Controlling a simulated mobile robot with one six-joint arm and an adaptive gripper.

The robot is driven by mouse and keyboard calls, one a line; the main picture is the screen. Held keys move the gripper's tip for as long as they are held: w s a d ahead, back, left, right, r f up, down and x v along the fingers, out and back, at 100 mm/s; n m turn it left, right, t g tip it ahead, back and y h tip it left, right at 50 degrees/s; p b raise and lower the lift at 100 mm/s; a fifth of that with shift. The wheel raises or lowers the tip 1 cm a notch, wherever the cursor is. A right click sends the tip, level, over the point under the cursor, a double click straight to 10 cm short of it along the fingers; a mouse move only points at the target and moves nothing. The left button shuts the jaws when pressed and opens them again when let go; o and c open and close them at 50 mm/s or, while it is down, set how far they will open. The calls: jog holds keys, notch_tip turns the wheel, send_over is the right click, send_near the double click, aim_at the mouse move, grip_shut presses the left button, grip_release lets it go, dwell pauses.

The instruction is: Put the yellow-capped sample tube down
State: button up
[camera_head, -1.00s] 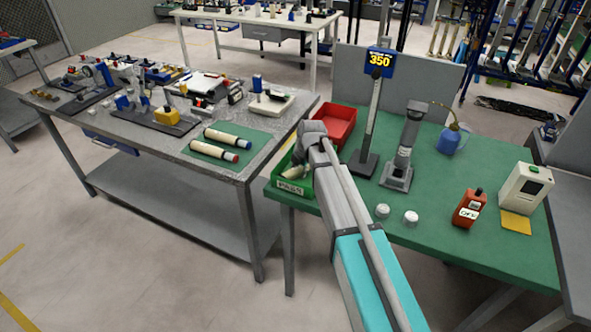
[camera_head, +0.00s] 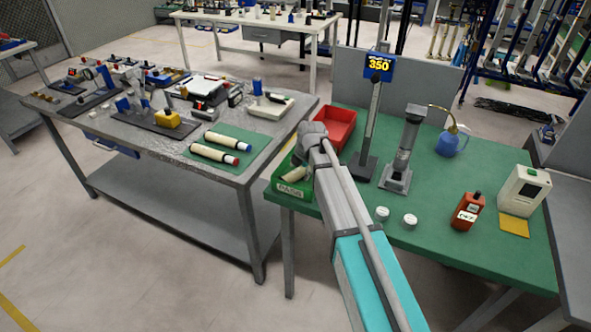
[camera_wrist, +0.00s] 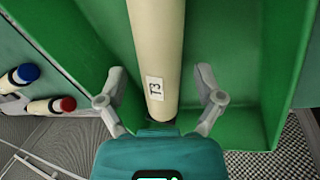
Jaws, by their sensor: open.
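A cream tube (camera_wrist: 157,40) labelled T3 lies in the green bin in the wrist view; its cap end is out of the picture, so no yellow cap shows. My gripper (camera_wrist: 160,72) is open, with one finger on each side of the tube and a gap to each. In the head view the green bin (camera_head: 290,191), marked PASS, sits at the left corner of the green table. Part of the cream tube (camera_head: 295,174) shows inside it. My arm hides the gripper there.
A red bin (camera_head: 336,128) stands behind the green one. A sign post (camera_head: 372,120) and a grey stand (camera_head: 400,160) rise to the right. Blue-capped (camera_head: 228,141) and red-capped (camera_head: 214,154) tubes lie on a mat on the left bench.

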jog(key=p+v, duration=1)
jog(key=v, duration=0.1)
dwell(0.4)
dwell(0.7)
jog(key=shift+s, duration=0.1)
jog(key=s+d+m+g+h, duration=0.2)
jog(key=s+d+m, duration=1.9)
jog(key=m, duration=0.6)
jog(key=shift+s+d+f+m, duration=0.2)
jog(key=shift+s+f+m, duration=0.1)
